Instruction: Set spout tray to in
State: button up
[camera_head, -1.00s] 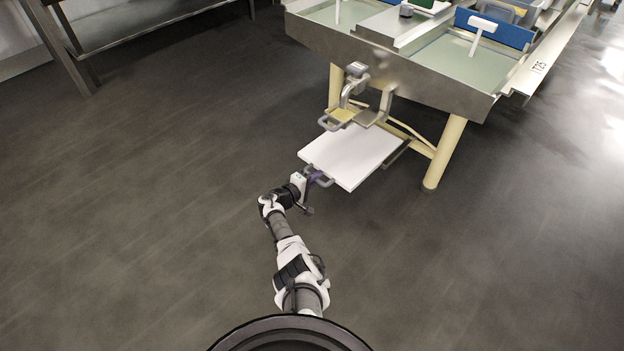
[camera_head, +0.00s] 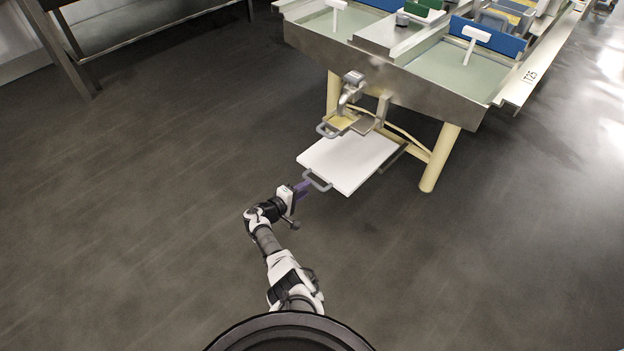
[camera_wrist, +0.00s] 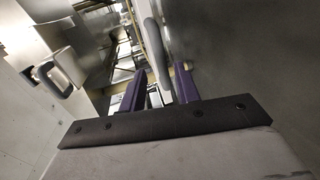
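A white pull-out tray (camera_head: 345,160) sticks out low under the vat table, with a grey bar handle (camera_head: 317,181) on its near edge. Above it, a metal spout (camera_head: 350,87) hangs over a smaller tray (camera_head: 340,124) with a yellowish inside and its own grey handle. I cannot tell which of the two is the spout tray. My gripper (camera_head: 304,187), with purple fingers, is open just short of the white tray's handle. In the wrist view the fingers stand apart (camera_wrist: 160,72), with a grey bar (camera_wrist: 154,45) showing between and beyond them; nothing is gripped.
The vat table (camera_head: 400,92) stands above on cream legs (camera_head: 440,158). A metal table (camera_head: 130,35) is at the upper left. The dark floor (camera_head: 150,200) around my arm is clear.

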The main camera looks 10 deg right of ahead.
jog(key=p+v, duration=0.2)
jog(key=v, duration=0.5)
jog(key=shift+a+p, duration=0.2)
jog(key=shift+p, duration=0.1)
jog(key=shift+s+r, duration=0.1)
jog(key=shift+s, duration=0.05)
